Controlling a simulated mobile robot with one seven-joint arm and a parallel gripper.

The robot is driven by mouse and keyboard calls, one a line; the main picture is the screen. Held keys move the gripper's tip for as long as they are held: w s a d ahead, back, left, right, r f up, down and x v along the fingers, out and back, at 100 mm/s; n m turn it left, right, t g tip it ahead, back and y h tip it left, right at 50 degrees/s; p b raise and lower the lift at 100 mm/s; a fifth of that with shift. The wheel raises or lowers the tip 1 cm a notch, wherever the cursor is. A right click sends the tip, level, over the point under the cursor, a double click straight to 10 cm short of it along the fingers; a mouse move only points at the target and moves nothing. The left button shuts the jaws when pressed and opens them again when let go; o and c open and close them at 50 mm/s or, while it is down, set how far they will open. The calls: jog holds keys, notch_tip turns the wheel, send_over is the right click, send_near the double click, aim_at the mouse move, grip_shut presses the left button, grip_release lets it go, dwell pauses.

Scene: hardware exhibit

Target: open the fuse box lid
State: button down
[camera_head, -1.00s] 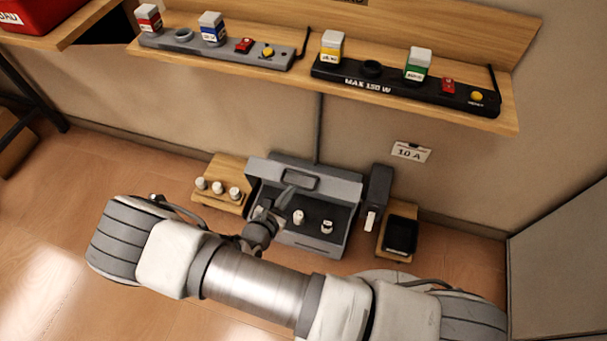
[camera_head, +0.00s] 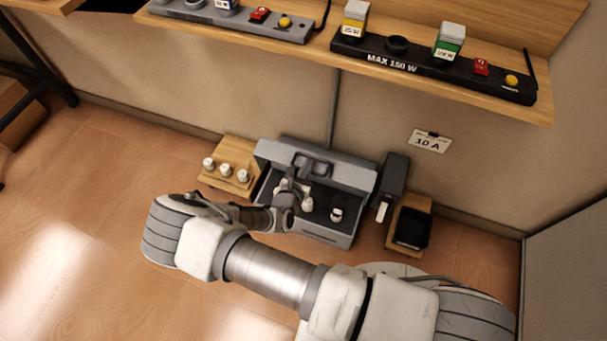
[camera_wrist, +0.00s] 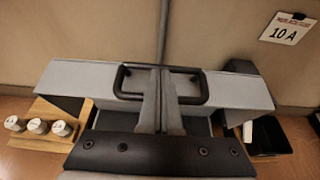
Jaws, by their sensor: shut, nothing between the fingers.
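The grey fuse box (camera_head: 327,235) stands on the floor against the wall. Its lid (camera_head: 350,174) is raised, and the dark interior with white-topped fuses (camera_head: 336,214) shows below it. The lid also fills the middle of the wrist view (camera_wrist: 230,90), with a black bar handle (camera_wrist: 125,82) across it. My gripper (camera_head: 296,174) is over the box, close to the handle. In the wrist view its fingers (camera_wrist: 160,76) are shut and empty, overlapping the handle's middle; I cannot tell whether they touch it. My wrist hides part of the interior.
A wooden block with several white-topped fuses (camera_head: 226,172) stands left of the box. A dark switch unit (camera_head: 394,178) and a black tray (camera_head: 412,229) are at its right. A wooden shelf with power strips (camera_head: 430,70) overhangs behind.

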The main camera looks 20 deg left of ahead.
aim_at(312, 154)
jog(key=shift+w+f, duration=0.1)
jog(key=shift+w, duration=0.1)
jog(key=w+r+p, duration=0.1)
jog(key=p, duration=0.1)
jog(key=shift+w+d+r+g+p, duration=0.1)
jog(key=shift+w+r+g+p, duration=0.1)
jog(key=shift+g+p, duration=0.1)
jog(key=shift+w+r+g+p, duration=0.25)
jog(key=shift+w+g+p, duration=0.15)
jog(key=shift+w+p, duration=0.55)
jog(key=shift+g, duration=0.7)
jog(key=w+p, duration=0.2)
jog(key=w, duration=0.1)
jog(key=w+p, duration=0.1)
jog(key=shift+w+d+r, duration=0.15)
jog(key=shift+d+r, duration=0.1)
jog(key=shift+w, duration=0.45)
jog(key=shift+r, duration=0.1)
